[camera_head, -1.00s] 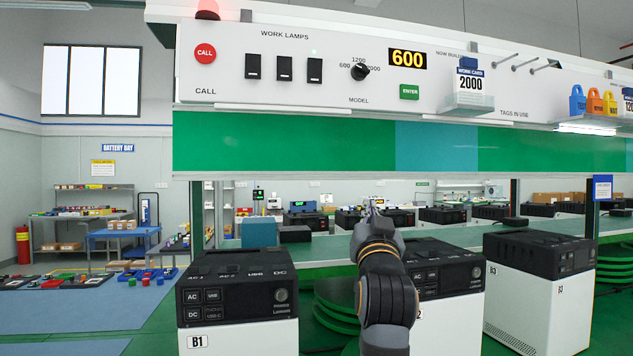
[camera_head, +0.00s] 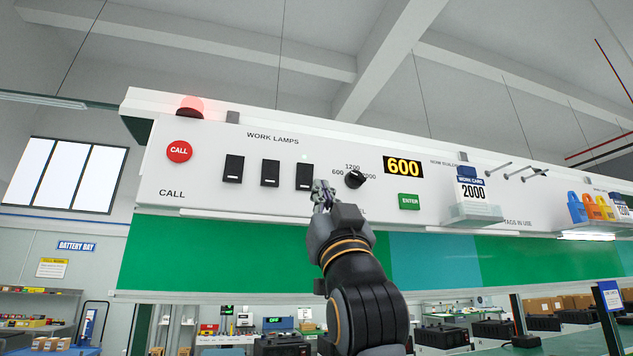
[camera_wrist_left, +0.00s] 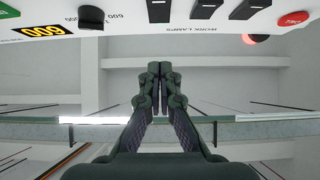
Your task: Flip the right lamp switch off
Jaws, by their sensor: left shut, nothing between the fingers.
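The right lamp switch (camera_head: 305,176) is the rightmost of the black rockers under "WORK LAMPS" on the white panel. It has a white mark near its bottom edge and a small pale green light above it. In the left wrist view the switch (camera_wrist_left: 160,10) is at the top edge, partly cut off. My left gripper (camera_head: 321,190) is shut and empty, in front of the panel, just right of and below this switch. Its tips overlap the switch's lower right edge in the head view; contact cannot be told. The shut fingers also show in the wrist view (camera_wrist_left: 158,82). My right gripper is out of view.
The middle switch (camera_head: 270,173) and left switch (camera_head: 234,169) are left of it. The black model knob (camera_head: 355,179) is close right of my fingertips. The red CALL button (camera_head: 179,152), green ENTER button (camera_head: 409,201) and work card holder (camera_head: 474,211) are further off.

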